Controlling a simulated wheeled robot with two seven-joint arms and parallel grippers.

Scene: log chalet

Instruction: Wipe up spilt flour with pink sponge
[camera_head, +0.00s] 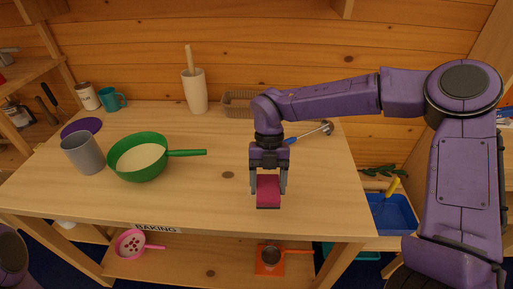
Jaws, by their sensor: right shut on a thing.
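My right gripper (268,186) points down over the front right part of the wooden table (215,205). It is shut on the pink sponge (268,190), whose darker lower edge is at or just above the tabletop; I cannot tell if it touches. I cannot make out any spilt flour on the bare tabletop. A green pan (124,172) with pale contents (138,157) stands to the left, its handle toward the sponge. My left gripper is not in view.
A grey cup (84,154) stands left of the pan. A blue bin (393,216) stands right. The table's front middle is clear.

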